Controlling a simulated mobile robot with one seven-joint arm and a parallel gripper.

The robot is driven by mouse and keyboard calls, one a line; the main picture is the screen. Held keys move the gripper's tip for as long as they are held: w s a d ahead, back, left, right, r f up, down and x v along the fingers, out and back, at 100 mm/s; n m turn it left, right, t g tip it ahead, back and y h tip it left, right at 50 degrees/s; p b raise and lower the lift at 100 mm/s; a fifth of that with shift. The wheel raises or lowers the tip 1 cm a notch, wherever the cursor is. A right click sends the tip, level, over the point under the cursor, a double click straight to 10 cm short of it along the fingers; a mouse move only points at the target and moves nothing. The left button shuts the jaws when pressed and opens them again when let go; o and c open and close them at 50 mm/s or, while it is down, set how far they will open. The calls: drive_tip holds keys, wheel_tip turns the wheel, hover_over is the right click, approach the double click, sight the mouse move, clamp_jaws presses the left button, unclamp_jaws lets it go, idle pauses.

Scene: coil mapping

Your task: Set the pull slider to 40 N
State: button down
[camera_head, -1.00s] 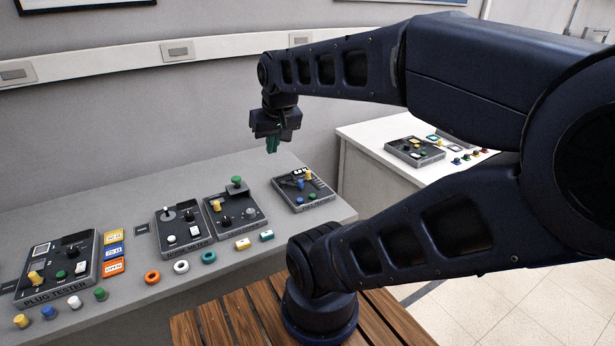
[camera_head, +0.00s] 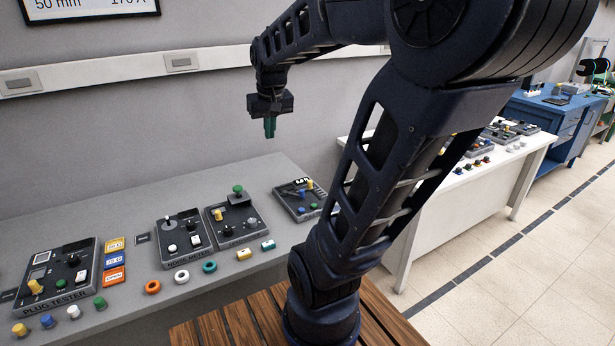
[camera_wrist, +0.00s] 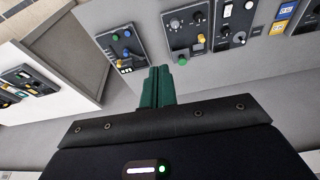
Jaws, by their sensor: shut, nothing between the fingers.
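No pull slider can be told for certain; the labels are too small to read. The rightmost dark panel (camera_head: 285,197) on the grey bench has a small display, yellow, blue and green knobs and is partly hidden by my arm. It also shows in the wrist view (camera_wrist: 97,32). Left of it is a panel (camera_head: 226,236) with a yellow knob and a green-topped piece at its back, also in the wrist view (camera_wrist: 171,37). My gripper (camera_head: 270,134) is shut and empty, with green fingers pointing down, well above the bench and apart from both panels.
The noise meter (camera_head: 180,255) and plug tester (camera_head: 86,281) stand further left on the grey bench (camera_head: 110,215). Coloured rings (camera_head: 181,277), blocks and plugs lie along its front. A white table (camera_head: 415,215) with more panels stands at the right.

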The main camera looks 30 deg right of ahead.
drive_tip(key=w+d+f+g, duration=0.15)
drive_tip(key=w+d, duration=0.25)
drive_tip(key=w, duration=0.4)
drive_tip(key=w+d+f+m+g, duration=0.1)
drive_tip(key=w+d+f, duration=0.2)
drive_tip(key=w+d, duration=0.3)
drive_tip(key=w+d+f+g, duration=0.2)
drive_tip(key=w+d, duration=0.1)
drive_tip(key=w, duration=0.6)
drive_tip(key=w+d+f+g, duration=0.1)
drive_tip(key=w+d+f, duration=0.5)
drive_tip(key=d+f, duration=0.2)
drive_tip(key=w+d+f+m+g+y, duration=0.1)
drive_tip(key=w+d+f, duration=0.5)
drive_tip(key=f, duration=0.7)
drive_tip(key=shift+d+g, duration=0.35)
drive_tip(key=shift+d, duration=0.85)
